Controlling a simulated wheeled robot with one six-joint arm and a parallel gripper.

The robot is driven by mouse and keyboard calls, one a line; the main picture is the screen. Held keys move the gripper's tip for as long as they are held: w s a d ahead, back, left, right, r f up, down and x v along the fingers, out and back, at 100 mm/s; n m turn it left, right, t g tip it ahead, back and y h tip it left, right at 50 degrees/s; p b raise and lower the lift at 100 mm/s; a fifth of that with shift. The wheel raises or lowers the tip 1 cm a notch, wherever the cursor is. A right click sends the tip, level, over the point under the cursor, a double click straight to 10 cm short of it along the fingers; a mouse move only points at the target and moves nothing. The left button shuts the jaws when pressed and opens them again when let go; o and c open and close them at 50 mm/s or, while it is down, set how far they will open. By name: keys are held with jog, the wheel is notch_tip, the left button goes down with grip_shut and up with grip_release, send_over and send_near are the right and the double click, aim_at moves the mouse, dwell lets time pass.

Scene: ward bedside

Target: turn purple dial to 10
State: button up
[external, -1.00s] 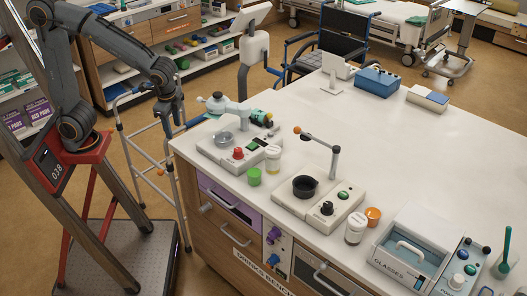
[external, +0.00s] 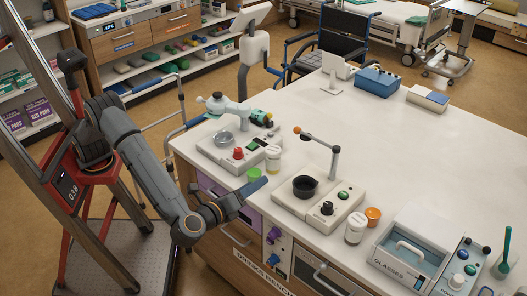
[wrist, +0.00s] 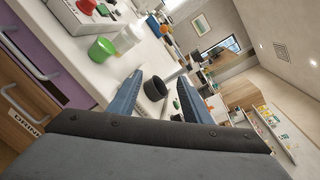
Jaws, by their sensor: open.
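The purple dial (external: 273,234) is on the front panel of the bench, just below the countertop edge, above a blue knob (external: 271,258). Its pointer and any numbers are too small to read. My gripper (external: 255,187) is at the bench's front edge, up and left of the dial and apart from it. In the wrist view my gripper (wrist: 158,98) shows two blue fingers spread apart with nothing held between them. The purple dial cannot be made out in the wrist view.
A green cup (external: 253,174) and a pale jar (external: 273,158) stand close to my gripper. A black bowl (external: 305,186) sits on a white device to its right. Drawer handles (external: 236,236) stick out from the bench front.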

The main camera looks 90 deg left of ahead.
jog(key=d+t, duration=0.2)
jog(key=d, duration=0.4)
jog(key=m, duration=0.1)
send_near(270, 237)
jog(key=x, duration=0.2)
jog(key=shift+x, duration=3.5)
jog(key=c, duration=1)
jog(key=shift+c, duration=0.2)
